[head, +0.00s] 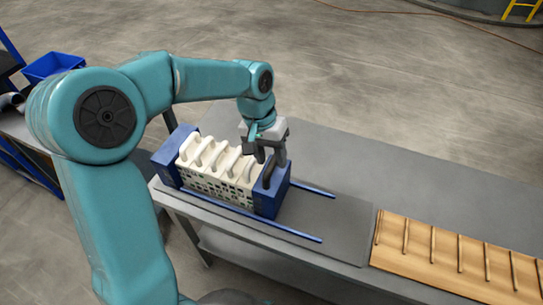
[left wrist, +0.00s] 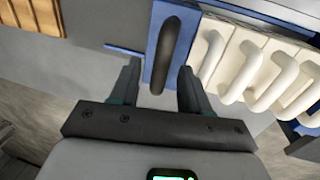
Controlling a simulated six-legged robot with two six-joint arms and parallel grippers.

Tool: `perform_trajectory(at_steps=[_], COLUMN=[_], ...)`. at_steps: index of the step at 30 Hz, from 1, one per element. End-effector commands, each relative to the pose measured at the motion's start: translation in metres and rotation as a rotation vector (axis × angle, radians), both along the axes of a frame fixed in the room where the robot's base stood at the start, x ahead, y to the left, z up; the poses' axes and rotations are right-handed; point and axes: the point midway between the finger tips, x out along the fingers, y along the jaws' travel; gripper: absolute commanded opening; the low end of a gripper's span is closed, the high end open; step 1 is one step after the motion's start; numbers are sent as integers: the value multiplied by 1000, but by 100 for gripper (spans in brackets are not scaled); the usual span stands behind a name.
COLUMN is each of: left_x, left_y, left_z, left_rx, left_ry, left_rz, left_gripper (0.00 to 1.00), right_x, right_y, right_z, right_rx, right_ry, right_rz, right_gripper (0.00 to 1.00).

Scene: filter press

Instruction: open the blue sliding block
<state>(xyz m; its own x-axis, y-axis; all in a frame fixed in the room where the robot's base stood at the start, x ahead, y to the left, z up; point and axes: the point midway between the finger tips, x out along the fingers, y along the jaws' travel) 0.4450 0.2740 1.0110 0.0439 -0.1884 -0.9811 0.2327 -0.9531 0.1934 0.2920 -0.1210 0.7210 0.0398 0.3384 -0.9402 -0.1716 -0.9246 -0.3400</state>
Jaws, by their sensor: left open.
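The blue sliding block (head: 271,196) stands at the right end of a row of white plates (head: 222,182), close against them, on two blue rails (head: 300,234). It has a dark arched handle (head: 268,172) on top. My left gripper (head: 268,157) is open right above and at this handle. In the left wrist view the open fingers (left wrist: 157,88) stand on either side of the lower end of the block's handle (left wrist: 168,42). I cannot tell whether they touch it. My right gripper is not in view.
A fixed blue end block (head: 172,153) closes the left end of the row. The rails right of the sliding block are clear. A wooden board (head: 450,259) with several rods lies farther right on the grey table (head: 375,160).

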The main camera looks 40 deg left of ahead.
Motion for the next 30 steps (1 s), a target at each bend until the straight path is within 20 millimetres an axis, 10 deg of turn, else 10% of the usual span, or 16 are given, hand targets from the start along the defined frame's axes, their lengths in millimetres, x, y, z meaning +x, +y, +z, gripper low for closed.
perform_trajectory(at_steps=[11,15,21,30], left_x=[2,2,2,18], left_y=[-1,-1,-3,-67], left_z=[-8,-8,-8,-8], left_rx=[0,0,0,-1], left_ry=[0,0,0,0], left_rz=[0,0,-1,-8], left_gripper=[46,4,0,0], right_x=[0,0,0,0], right_y=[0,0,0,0], right_z=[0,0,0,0], right_rx=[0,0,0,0], right_ry=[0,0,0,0], right_rz=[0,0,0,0], right_gripper=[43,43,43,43])
